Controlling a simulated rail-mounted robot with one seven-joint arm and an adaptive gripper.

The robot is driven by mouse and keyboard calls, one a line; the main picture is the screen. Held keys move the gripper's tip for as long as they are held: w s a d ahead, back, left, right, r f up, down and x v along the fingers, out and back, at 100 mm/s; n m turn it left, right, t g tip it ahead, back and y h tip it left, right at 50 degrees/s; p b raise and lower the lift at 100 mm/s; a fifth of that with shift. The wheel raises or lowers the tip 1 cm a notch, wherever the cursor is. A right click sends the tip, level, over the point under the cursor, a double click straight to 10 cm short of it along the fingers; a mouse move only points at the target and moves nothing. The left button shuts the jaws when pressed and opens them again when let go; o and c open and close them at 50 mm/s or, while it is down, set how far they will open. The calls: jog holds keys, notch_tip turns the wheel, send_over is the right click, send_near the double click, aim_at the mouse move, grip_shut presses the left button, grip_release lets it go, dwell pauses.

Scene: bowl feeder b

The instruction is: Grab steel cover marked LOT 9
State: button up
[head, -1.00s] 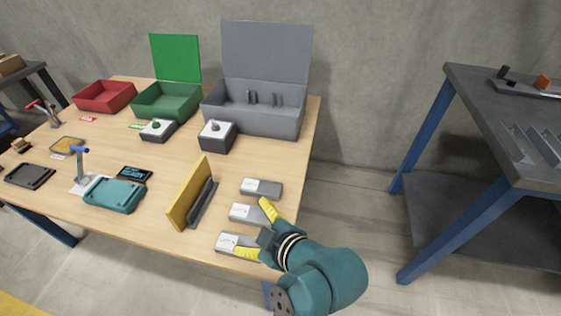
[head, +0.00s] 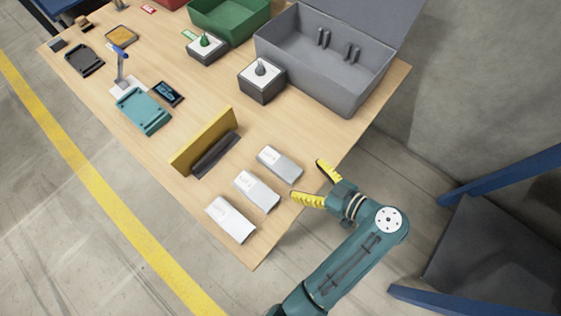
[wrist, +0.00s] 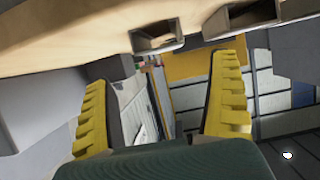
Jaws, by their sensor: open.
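Three steel covers lie in a row near the table's right edge: a far one (head: 280,165), a middle one (head: 257,191) and a near one (head: 231,219). Their markings are too small to read, so I cannot tell which is LOT 9. My gripper (head: 306,179) is open and empty, just right of the far and middle covers at the table edge. In the wrist view, my gripper (wrist: 162,90) has its yellow fingers wide apart. Two grey hollow ends, seemingly of covers, show at the top, beyond the fingers.
A yellow upright plate in a dark stand (head: 205,145) is left of the covers. A grey open box (head: 325,75) and a dark block with a knob (head: 261,84) stand farther back. The floor right of the table is clear up to a blue-legged bench.

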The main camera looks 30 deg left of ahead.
aim_at(289, 170)
jog(key=b+x, duration=0.2)
jog(key=x, duration=0.2)
jog(key=b+x, duration=0.2)
jog(key=x, duration=0.3)
jog(key=shift+s+a+f, duration=0.1)
jog(key=shift+s+f, duration=0.1)
jog(key=shift+s, duration=0.05)
jog(key=shift+c, duration=0.3)
